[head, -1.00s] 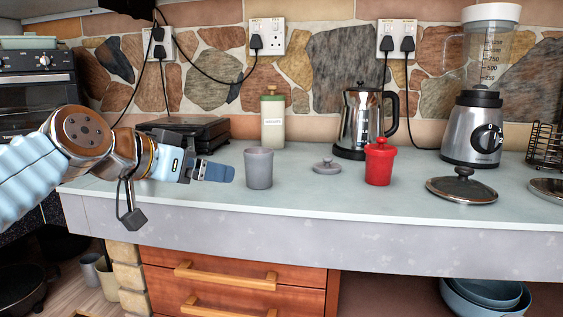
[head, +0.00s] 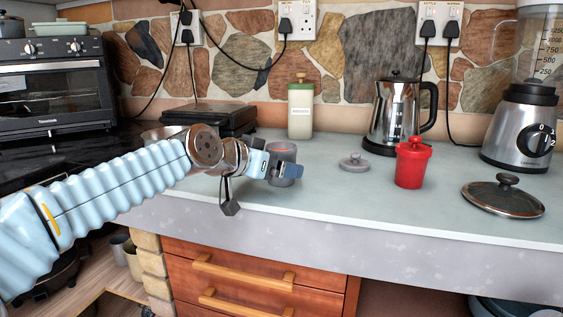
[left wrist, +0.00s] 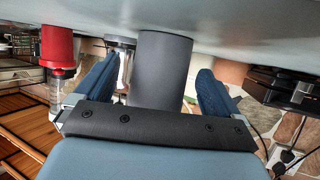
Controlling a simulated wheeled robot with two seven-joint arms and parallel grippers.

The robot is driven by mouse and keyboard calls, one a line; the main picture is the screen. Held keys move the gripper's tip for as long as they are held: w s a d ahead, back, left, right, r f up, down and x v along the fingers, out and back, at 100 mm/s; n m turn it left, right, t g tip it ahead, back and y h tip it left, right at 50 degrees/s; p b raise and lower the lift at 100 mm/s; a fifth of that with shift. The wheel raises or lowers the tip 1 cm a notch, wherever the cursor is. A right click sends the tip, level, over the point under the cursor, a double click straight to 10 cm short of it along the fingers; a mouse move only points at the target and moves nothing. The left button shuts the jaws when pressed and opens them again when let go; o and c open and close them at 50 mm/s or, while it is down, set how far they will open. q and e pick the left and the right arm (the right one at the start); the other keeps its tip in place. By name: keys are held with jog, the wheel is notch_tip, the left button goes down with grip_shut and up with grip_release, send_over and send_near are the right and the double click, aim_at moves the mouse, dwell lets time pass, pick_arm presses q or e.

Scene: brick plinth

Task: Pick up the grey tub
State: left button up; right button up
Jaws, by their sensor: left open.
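The grey tub (head: 281,147) stands open-topped on the counter in the head view, largely hidden behind my left gripper (head: 292,170). In the left wrist view, which is tipped over, the tub (left wrist: 163,66) sits between the two blue fingers of my left gripper (left wrist: 157,70). The fingers are open, with a visible gap on each side of the tub. A grey knobbed lid (head: 354,164) lies on the counter to the right of the tub. My right gripper is not in view.
A red lidded tub (head: 410,167) stands further right; it also shows in the left wrist view (left wrist: 58,47). Behind are a green-beige bottle (head: 300,112), a steel kettle (head: 393,112) and a dark flat appliance (head: 210,118). A pan lid (head: 503,198) and blender (head: 520,125) are at right.

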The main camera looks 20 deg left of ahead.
aim_at(282, 153)
pick_arm(q)
jog(key=shift+p+x, duration=0.35)
jog(key=shift+x, duration=1.05)
jog(key=c, duration=1.1)
jog(key=shift+c, duration=0.4)
jog(key=shift+r, duration=0.25)
jog(key=shift+r, duration=1.2)
jog(key=shift+s+d+r, duration=0.75)
jog(key=shift+s+r, duration=0.9)
jog(key=shift+s, duration=0.5)
jog(key=shift+s+d+r, duration=0.75)
jog(key=shift+s+r, duration=0.9)
jog(key=shift+s, duration=0.5)
jog(key=shift+s+d+r, duration=0.75)
jog(key=shift+s+r, duration=0.9)
jog(key=shift+s, duration=0.55)
